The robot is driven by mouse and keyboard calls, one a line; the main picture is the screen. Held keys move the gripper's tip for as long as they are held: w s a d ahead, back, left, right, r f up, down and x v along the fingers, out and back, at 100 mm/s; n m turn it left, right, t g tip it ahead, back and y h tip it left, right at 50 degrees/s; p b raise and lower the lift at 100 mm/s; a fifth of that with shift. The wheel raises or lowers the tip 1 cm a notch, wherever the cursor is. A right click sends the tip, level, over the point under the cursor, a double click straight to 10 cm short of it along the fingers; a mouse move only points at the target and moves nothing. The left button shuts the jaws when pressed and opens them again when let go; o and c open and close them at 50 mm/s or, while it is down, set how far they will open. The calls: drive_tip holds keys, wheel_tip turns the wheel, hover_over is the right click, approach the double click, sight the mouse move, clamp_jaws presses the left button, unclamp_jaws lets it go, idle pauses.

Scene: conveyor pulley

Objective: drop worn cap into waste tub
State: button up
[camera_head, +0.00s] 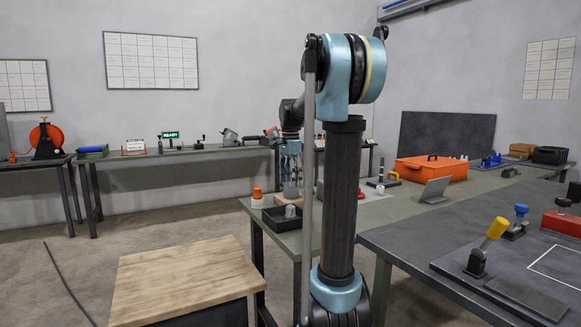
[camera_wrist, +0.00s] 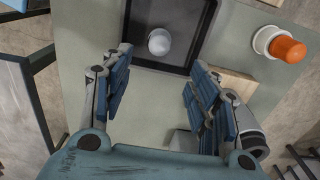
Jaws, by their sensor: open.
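A small pale grey, round-topped piece, which looks like the worn cap (camera_wrist: 159,42), sits inside a black, shallow, square-walled tub (camera_wrist: 137,62), which looks like the waste tub. In the head view the grey cap (camera_head: 290,211) shows in the black tub (camera_head: 270,222) at the front left corner of the green-topped table. My gripper (camera_wrist: 160,68) is open, with nothing between its blue-padded fingers. The cap lies beyond the fingertips, apart from them.
An orange-topped white cup (camera_wrist: 287,49) stands right of the tub in the wrist view. A wooden block (camera_wrist: 238,82) and a grey cylinder (camera_wrist: 245,122) are near the right finger. An orange case (camera_head: 430,168) stands farther back. A wooden-topped stand (camera_head: 185,280) is at front left.

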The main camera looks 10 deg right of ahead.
wheel_tip(320, 180, up, 6)
drive_tip(key=shift+f, duration=0.1)
idle(0.4)
drive_tip(key=s+f+n+t, duration=0.1)
drive_tip(key=s+f+n, duration=0.35)
drive_tip(key=s, duration=0.55)
drive_tip(key=s+f+n, duration=0.3)
drive_tip(key=s+f, duration=0.3)
drive_tip(key=s, duration=0.3)
drive_tip(key=s+f+n+t, duration=0.1)
drive_tip(key=s+f+n, duration=0.6)
drive_tip(key=s+f, duration=0.9)
drive_tip(key=shift+d+f, duration=0.15)
drive_tip(key=shift+f, duration=0.7)
drive_tip(key=shift+w+f, duration=0.2)
drive_tip(key=shift+w, duration=0.25)
